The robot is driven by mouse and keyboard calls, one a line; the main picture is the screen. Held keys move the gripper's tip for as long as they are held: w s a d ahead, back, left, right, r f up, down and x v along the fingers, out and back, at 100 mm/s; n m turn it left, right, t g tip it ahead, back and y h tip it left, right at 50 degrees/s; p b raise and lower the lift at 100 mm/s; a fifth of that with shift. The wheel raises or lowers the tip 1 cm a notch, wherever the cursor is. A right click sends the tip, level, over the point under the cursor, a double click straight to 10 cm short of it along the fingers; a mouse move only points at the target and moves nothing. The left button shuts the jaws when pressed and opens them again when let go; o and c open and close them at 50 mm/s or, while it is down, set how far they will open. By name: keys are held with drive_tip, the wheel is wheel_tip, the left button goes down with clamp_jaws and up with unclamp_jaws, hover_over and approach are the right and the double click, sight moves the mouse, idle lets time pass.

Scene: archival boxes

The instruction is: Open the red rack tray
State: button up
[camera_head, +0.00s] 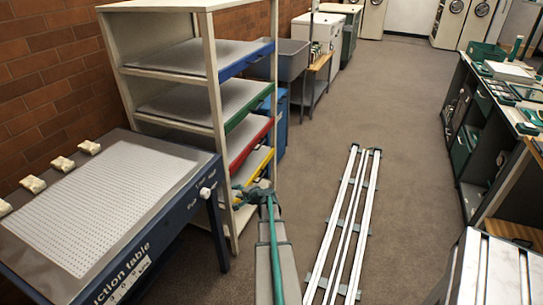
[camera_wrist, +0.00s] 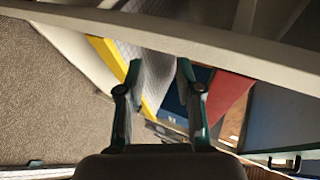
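The rack (camera_head: 215,85) is a pale open shelf unit with trays edged blue, green, red and yellow from top to bottom. The red rack tray (camera_head: 248,145) is third down, level with the others and not visibly pulled out. My gripper (camera_head: 252,190) is low at the rack's front, beside the yellow tray (camera_head: 262,161) and below the red one. In the wrist view my gripper (camera_wrist: 160,66) has its two fingers apart with nothing held between them. A red surface (camera_wrist: 231,95), likely the red tray, lies right of the fingers, and the yellow edge (camera_wrist: 119,72) lies left.
A pale beam, likely a rack post (camera_wrist: 160,30), crosses close in front of the fingertips. The blue suction table (camera_head: 110,205) stands left of the rack. A grey sink (camera_head: 290,60) stands behind it. Floor rails (camera_head: 345,225) run to the right, with open carpet around them.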

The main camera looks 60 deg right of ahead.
drive_tip(key=w+d+r+m+t+h+b, duration=0.1)
drive_tip(key=d+r+m+h+b, duration=0.2)
drive_tip(key=d, duration=1)
drive_tip(key=h+b, duration=0.3)
drive_tip(key=h, duration=0.1)
approach(262, 144)
drive_tip(key=shift+m, duration=0.4)
drive_tip(key=x, duration=1)
drive_tip(key=shift+w+d+f, duration=0.1)
drive_tip(key=shift+w+f, duration=0.05)
drive_tip(key=shift+f, duration=0.05)
clamp_jaws()
